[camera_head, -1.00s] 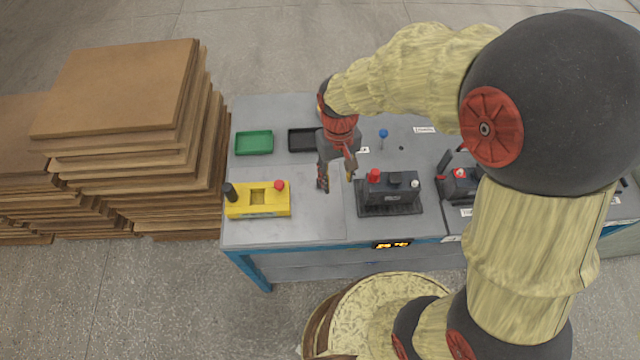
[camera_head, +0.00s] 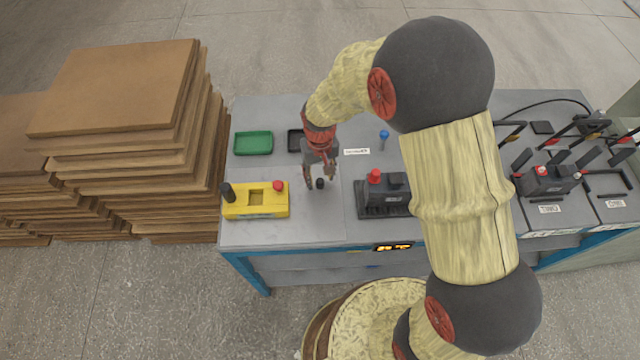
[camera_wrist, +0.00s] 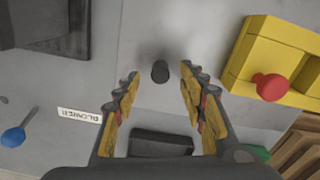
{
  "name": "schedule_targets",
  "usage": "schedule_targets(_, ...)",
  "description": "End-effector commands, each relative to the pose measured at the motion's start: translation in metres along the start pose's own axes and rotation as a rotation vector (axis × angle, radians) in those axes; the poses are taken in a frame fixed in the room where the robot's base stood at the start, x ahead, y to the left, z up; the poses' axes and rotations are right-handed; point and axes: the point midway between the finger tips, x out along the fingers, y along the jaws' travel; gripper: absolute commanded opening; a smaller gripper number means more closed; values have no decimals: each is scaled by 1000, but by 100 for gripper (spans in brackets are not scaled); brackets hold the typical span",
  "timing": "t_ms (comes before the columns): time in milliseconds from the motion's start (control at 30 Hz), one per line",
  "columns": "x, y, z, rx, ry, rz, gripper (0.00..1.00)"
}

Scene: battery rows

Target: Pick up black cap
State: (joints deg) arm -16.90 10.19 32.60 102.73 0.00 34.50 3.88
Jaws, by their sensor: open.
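A small black cap (camera_head: 320,184) stands upright on the grey tabletop, between the yellow block and the dark battery. In the wrist view the cap (camera_wrist: 160,72) lies centred in the gap between the fingertips. My gripper (camera_head: 320,179) points down over the cap, with its fingers spread on either side. In the wrist view my gripper (camera_wrist: 160,76) is open and empty, and clear space shows between the cap and each finger. The exact height of the fingertips above the table cannot be told.
The yellow block (camera_head: 255,208) with red and black knobs is left of the cap; the battery (camera_head: 384,190) with a red terminal is right. A green tray (camera_head: 253,143) and a partly hidden black tray (camera_head: 294,140) lie behind. A blue-topped pin (camera_head: 384,134) stands farther right.

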Motion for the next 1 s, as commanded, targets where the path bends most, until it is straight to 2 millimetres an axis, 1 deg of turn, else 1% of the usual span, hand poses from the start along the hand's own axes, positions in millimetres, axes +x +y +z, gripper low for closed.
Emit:
schedule_targets(33, 10, 0, 0, 0, -1, 0, 41)
schedule_targets(100, 15, 0, 0, 0, 0, 0, 41)
schedule_targets(333, 15, 0, 0, 0, 1, 0, 41)
schedule_targets(867, 15, 0, 0, 0, 0, 0, 11)
schedule_targets(900, 15, 0, 0, 0, 0, 0, 10)
schedule_targets(1000, 15, 0, 0, 0, 0, 0, 10)
